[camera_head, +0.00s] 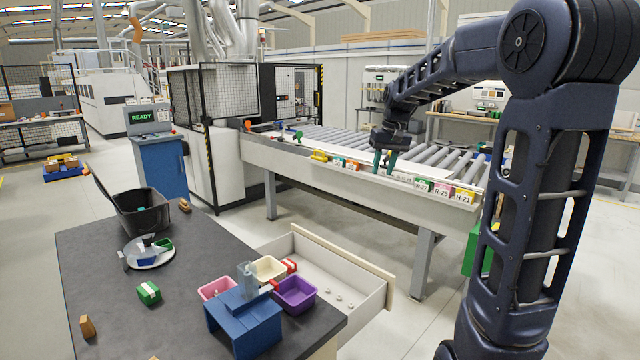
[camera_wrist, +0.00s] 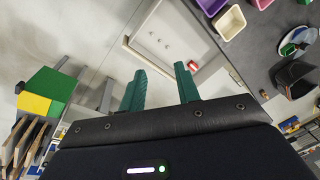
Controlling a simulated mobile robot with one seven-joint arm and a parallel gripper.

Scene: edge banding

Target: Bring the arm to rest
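My gripper (camera_head: 384,163) hangs from my dark blue arm, in front of the roller conveyor (camera_head: 330,138) in the head view. Its two green fingers point down and stand apart, with nothing between them. In the wrist view the gripper (camera_wrist: 160,86) also shows its fingers spread and empty, with the floor and the open drawer beyond. My arm is raised and bent, reaching left from the right side of the head view. No object is held.
A dark table (camera_head: 110,250) at lower left carries a black bin (camera_head: 140,208), a blue block stand (camera_head: 243,322), a purple bin (camera_head: 295,294) and a green block (camera_head: 148,293). An open drawer (camera_head: 345,265) juts out beside it. Small labelled blocks (camera_head: 442,189) line the conveyor's edge.

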